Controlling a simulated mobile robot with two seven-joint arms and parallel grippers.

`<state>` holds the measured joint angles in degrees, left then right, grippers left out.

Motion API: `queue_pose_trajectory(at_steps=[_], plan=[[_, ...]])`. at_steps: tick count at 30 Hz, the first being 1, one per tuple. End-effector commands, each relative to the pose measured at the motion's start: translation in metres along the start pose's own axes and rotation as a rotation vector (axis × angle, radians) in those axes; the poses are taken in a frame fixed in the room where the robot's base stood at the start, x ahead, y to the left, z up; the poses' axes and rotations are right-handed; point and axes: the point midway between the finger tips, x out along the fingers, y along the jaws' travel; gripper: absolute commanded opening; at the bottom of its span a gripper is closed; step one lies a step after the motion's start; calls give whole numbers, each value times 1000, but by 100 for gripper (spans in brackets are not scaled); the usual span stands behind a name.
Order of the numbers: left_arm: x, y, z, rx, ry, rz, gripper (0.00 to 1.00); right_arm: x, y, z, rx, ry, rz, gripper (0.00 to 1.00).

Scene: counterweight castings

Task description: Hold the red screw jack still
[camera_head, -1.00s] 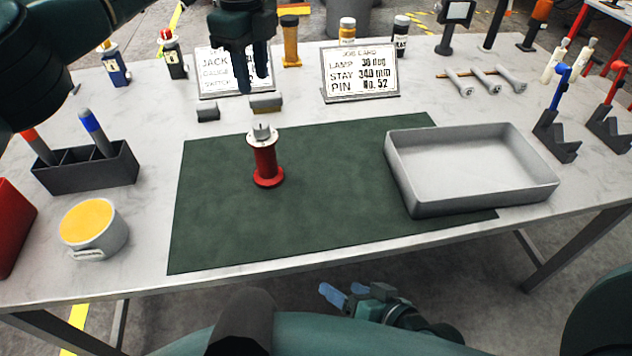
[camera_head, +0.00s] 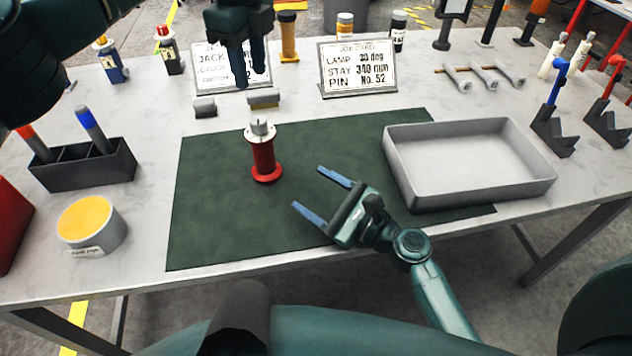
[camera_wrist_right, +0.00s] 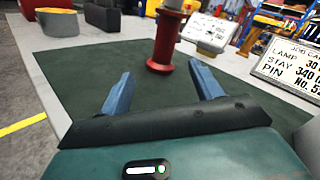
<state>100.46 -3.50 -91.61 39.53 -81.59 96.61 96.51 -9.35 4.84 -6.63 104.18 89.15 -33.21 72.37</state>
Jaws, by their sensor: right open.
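The red screw jack (camera_head: 263,158) stands upright on the dark green mat (camera_head: 215,215), with a pale metal top. My right gripper (camera_head: 308,188) is open and empty over the mat, to the right and in front of the jack, fingers pointing toward it but apart from it. In the right wrist view the jack (camera_wrist_right: 165,40) stands beyond and between the two blue fingers (camera_wrist_right: 160,88), its top cut off by the frame. My left gripper (camera_head: 241,82) hangs pointing down behind the jack, in front of the left job card; whether its fingers are parted is unclear.
Left are a dark pen holder (camera_head: 85,168) and a tin with yellow contents (camera_head: 90,225). Job cards (camera_head: 357,68) stand at the back. The mat's left part is clear.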

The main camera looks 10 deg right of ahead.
Motion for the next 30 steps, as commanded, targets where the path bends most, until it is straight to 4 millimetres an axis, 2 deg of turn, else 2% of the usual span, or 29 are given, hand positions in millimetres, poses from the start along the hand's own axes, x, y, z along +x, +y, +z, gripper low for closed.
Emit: queue_pose_trajectory(at_steps=[3, 6, 14, 17, 30], plan=[[0, 0, 0, 0, 0, 0, 36, 11, -8, -7, 189, -2, 34, 64], [0, 0, 0, 0, 0, 0, 36, 16, -12, -11, 307, 1, 51, 64], [0, 0, 0, 0, 0, 0, 36, 29, -15, -13, 418, 4, 69, 64], [0, 0, 0, 0, 0, 0, 36, 42, -15, -12, 420, 3, 69, 64], [0, 0, 0, 0, 0, 0, 36, 124, -9, -12, 417, 4, 69, 64]])
